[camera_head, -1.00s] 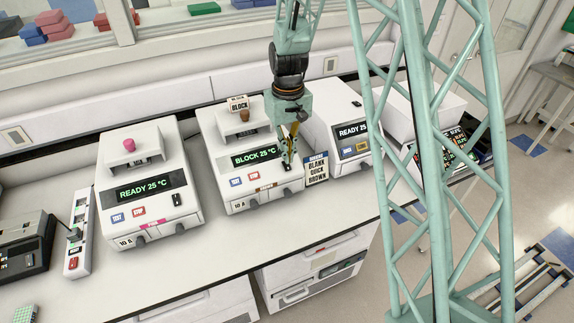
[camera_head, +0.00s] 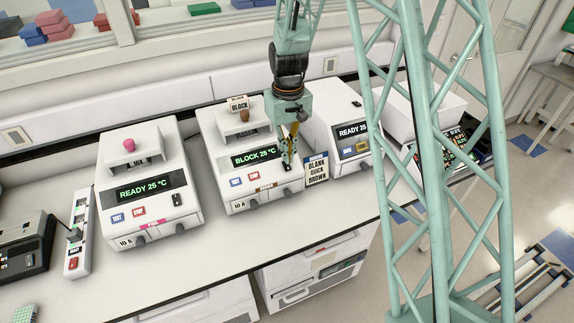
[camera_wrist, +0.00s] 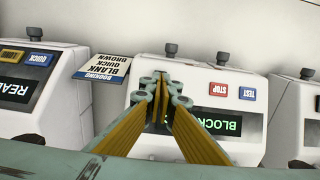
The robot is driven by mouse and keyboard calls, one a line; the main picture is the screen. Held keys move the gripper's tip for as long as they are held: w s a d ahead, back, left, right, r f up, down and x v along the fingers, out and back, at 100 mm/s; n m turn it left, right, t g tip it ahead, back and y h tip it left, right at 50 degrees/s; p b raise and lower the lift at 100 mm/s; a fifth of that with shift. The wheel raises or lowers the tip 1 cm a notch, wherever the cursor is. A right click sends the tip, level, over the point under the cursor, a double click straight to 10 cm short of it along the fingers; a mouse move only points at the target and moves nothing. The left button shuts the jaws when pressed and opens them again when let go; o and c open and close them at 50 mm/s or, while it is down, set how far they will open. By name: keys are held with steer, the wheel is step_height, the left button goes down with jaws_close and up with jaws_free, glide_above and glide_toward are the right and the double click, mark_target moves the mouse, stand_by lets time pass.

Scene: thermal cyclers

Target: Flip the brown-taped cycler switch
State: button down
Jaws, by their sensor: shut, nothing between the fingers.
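The brown-taped cycler (camera_head: 240,201) is the white middle machine. Its screen (camera_head: 255,156) reads BLOCK 25 °C in green, and a strip of brown tape (camera_head: 267,187) is on its front edge. Its black switch (camera_head: 287,168) is at the right of the front panel, partly hidden by my gripper. My gripper (camera_head: 287,161) is shut and empty, pointing down at the switch; I cannot tell whether it touches it. In the wrist view, my gripper's yellow fingers (camera_wrist: 163,82) meet over the cycler's front, beside its screen (camera_wrist: 221,122), and hide the switch.
A pink-taped cycler (camera_head: 122,225) stands to the left and another cycler (camera_head: 338,120) to the right. A sign card (camera_head: 316,170) stands between the middle and right cyclers, close to my gripper. The bench front (camera_head: 200,262) is clear.

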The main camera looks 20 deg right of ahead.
mark_target(288, 168)
steer(key=shift+f+b, duration=1)
steer(key=shift+f, duration=0.4)
stand_by(1.9)
steer(key=shift+r+p, duration=1.35)
steer(key=shift+r, duration=2.15)
steer(key=shift+r, duration=0.15)
